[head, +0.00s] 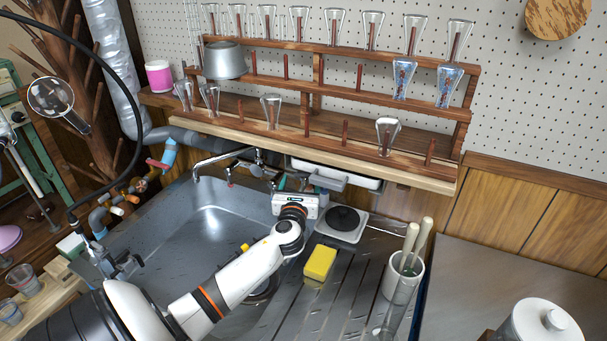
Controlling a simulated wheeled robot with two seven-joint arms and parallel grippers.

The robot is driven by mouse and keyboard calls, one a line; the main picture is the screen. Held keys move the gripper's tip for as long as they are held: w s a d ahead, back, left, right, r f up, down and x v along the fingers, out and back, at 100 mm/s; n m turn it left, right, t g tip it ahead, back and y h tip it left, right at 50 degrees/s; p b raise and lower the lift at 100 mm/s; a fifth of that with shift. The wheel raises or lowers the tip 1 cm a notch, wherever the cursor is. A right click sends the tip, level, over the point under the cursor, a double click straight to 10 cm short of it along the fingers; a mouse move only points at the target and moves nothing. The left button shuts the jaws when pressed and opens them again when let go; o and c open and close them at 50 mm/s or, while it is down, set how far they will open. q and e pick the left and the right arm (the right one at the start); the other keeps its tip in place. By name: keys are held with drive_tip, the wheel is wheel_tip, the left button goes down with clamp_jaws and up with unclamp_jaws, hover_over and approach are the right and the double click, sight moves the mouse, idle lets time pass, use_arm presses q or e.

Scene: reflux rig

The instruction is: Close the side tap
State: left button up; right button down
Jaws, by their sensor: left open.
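My left gripper (292,182) is at the back edge of the sink, just right of the metal faucet (222,160). Its fingers point away from me and are apart, with nothing clearly held between them. The faucet has a spout over the basin and a small red part below it. At the far left, a blue pipe fitting with a red handle (157,164) stands beside the sink. Below it are several small valves with orange and pale knobs (117,210). I cannot tell for certain which is the side tap. My right gripper is out of view.
The steel sink (200,222) fills the middle. A yellow sponge (320,262) and a black-topped white device (343,222) lie on the drainboard to the right, near a white cup with pestles (403,278). A wooden rack (330,145) of glassware overhangs the back.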

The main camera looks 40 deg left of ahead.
sight(303, 175)
use_arm(q)
drive_tip(key=x, duration=0.5)
drive_tip(key=shift+w+a, duration=0.1)
drive_tip(key=shift+w, duration=0.15)
